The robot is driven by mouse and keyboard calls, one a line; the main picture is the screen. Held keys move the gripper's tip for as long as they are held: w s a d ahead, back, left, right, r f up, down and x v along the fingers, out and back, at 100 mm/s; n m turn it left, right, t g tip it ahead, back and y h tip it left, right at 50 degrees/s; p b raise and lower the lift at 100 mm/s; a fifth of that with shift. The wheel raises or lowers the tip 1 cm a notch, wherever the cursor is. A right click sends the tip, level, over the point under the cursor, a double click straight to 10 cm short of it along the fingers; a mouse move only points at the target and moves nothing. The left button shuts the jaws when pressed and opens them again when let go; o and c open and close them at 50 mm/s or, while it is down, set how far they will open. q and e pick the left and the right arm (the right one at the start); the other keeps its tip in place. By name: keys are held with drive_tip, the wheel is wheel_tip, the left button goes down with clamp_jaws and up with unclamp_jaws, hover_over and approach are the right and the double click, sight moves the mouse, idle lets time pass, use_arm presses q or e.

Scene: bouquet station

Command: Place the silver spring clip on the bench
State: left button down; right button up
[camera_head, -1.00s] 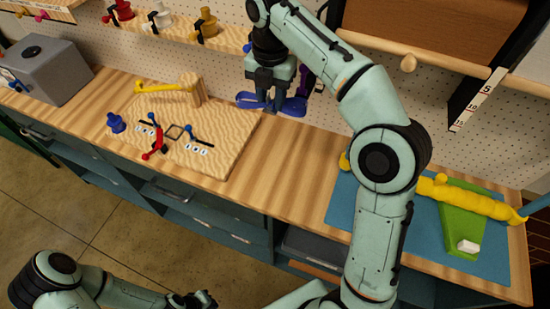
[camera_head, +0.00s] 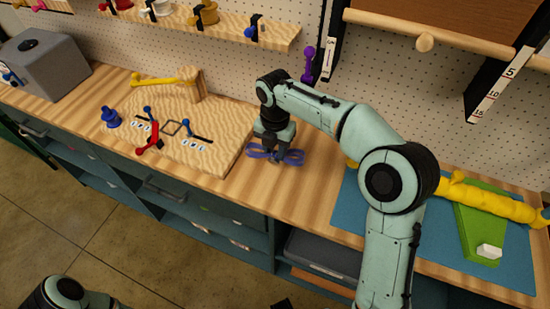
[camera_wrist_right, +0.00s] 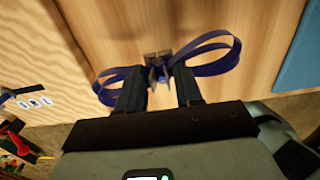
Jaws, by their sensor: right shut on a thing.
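The silver spring clip (camera_wrist_right: 157,66) shows in the right wrist view as a small grey piece with a broad blue loop on each side. My right gripper (camera_wrist_right: 160,88) is shut on its grey middle. In the head view my right gripper (camera_head: 272,150) points down over the bench (camera_head: 310,190), just right of the wooden board. The blue loops (camera_head: 292,156) stick out on both sides of the fingers. The clip is close over the wood, and I cannot tell whether it touches. Only part of my left arm shows, at the bottom left; its gripper is out of view.
The wooden board (camera_head: 225,130) with a red tool (camera_head: 150,138) and small blue pieces lies to the left. Bare bench lies between. A shelf (camera_head: 270,32) hangs behind.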

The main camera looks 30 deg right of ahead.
sight(275, 158)
use_arm(q)
drive_tip(key=shift+s+f, duration=0.15)
drive_tip(key=shift+f, duration=0.2)
use_arm(e)
drive_tip(key=shift+f, duration=1.9)
use_arm(q)
drive_tip(key=shift+b, duration=0.3)
use_arm(e)
drive_tip(key=shift+f, duration=0.1)
drive_tip(key=o, duration=1)
wheel_tip(275, 158, up, 12)
drive_tip(key=p, duration=0.2)
drive_tip(key=shift+p, duration=0.3)
use_arm(q)
drive_tip(key=r, duration=0.1)
drive_tip(key=w+r, duration=0.1)
drive_tip(key=r, duration=0.1)
drive_tip(key=shift+w, duration=0.2)
